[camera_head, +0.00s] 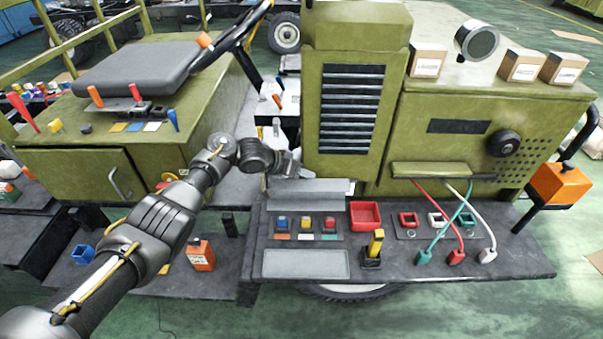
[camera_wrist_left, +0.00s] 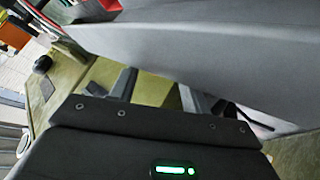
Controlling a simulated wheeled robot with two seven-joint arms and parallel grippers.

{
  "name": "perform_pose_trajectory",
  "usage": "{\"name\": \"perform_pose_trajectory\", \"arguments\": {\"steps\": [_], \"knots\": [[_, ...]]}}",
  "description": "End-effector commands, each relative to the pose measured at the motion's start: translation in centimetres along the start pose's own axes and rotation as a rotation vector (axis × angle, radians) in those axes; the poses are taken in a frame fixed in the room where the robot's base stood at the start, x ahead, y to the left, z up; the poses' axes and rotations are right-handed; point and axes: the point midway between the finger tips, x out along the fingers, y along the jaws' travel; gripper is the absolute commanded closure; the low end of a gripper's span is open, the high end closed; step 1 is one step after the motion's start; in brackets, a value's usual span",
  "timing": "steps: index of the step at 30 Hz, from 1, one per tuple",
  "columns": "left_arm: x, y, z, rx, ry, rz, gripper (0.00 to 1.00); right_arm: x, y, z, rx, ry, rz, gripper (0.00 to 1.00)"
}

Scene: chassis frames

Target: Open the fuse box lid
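A grey panel (camera_head: 308,192), which looks like the fuse box lid, stands raised behind a dark tray of fuses (camera_head: 306,227) on the front shelf. The blue, yellow and red fuses are uncovered. My left gripper (camera_head: 292,167) is just behind and above this panel's upper edge, partly hidden in the head view. In the left wrist view my left gripper (camera_wrist_left: 162,83) has its two fingers apart, with nothing seen between them. A large grey panel (camera_wrist_left: 200,40) fills the space close by the fingers. I cannot tell whether they touch it. My right gripper is out of view.
A flat grey panel (camera_head: 305,264) lies in front of the fuses. A red bin (camera_head: 365,216), a yellow-handled switch (camera_head: 375,246) and plugs on cables (camera_head: 456,257) are to the right. The green louvred cabinet (camera_head: 350,108) rises close behind the gripper.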

Motion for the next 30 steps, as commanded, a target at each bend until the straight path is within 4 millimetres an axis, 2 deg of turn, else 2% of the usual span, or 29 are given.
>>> {"name": "perform_pose_trajectory", "arguments": {"steps": [7, 11, 17, 24, 30], "knots": [[0.1, 0.2, 0.1, 0.001, -0.004, 0.003, 0.53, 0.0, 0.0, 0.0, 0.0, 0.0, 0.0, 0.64], [-0.7, 0.1, 0.1, 0.003, -0.003, 0.004, 0.53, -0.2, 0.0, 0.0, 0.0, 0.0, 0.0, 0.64], [-3.7, 0.0, 0.1, 0.003, 0.0, 0.002, 0.53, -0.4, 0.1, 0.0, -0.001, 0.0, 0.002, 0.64], [-8.2, -0.1, 0.1, 0.003, 0.0, 0.0, 0.53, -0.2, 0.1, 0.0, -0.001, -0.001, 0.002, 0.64], [-10.3, -0.1, 0.0, 0.001, 0.0, 0.002, 0.53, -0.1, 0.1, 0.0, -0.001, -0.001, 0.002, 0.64]]}}
